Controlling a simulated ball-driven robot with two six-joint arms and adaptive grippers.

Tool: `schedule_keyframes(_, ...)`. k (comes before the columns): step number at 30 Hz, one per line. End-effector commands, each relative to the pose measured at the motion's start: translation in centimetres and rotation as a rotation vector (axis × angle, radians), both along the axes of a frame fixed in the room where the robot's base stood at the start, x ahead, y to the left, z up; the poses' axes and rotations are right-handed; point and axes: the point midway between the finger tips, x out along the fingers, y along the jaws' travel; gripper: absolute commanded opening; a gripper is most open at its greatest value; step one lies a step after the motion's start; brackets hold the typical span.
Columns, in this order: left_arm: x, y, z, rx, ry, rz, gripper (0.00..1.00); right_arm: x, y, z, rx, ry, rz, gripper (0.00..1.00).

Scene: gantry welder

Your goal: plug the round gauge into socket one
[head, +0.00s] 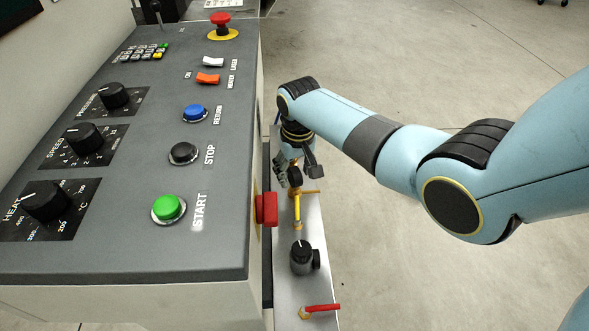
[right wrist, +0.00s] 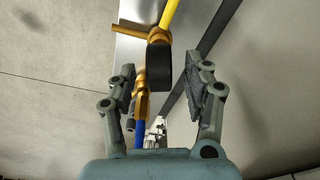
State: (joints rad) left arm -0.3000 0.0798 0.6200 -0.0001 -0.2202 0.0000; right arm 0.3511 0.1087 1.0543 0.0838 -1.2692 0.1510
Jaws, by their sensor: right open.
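A dark round part (head: 295,177), which looks like the round gauge, stands by brass fittings on the narrow metal ledge beside the console. In the right wrist view the dark part (right wrist: 159,68) lies between my fingertips, with brass behind it. My right gripper (head: 298,170) points down over it. The right gripper (right wrist: 166,80) is open, with a visible gap on both sides of the dark part. The gauge's face is hidden. I cannot tell which fitting is socket one. My left gripper is not in view.
The grey console (head: 135,215) with knobs and buttons stands close left of the gripper. A red button (head: 266,209) juts from its side. A yellow pipe (head: 297,204), a black regulator (head: 302,257) and a red valve handle (head: 322,307) stand along the ledge. Open floor lies right.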

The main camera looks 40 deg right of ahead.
Motion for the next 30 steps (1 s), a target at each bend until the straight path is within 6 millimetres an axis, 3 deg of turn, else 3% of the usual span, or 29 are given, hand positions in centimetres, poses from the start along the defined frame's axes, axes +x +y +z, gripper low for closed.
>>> schedule_keyframes(8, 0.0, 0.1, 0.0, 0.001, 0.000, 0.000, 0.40, -0.1, 0.0, 1.4, 0.000, -0.002, 0.000, 0.50)
schedule_keyframes(21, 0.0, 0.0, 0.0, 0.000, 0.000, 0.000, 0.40, -1.1, 0.3, 10.2, 0.001, -0.002, 0.000, 0.50)
schedule_keyframes(30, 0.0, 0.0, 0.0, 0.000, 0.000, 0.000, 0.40, -1.4, 0.3, 11.9, 0.000, 0.001, 0.000, 0.50)
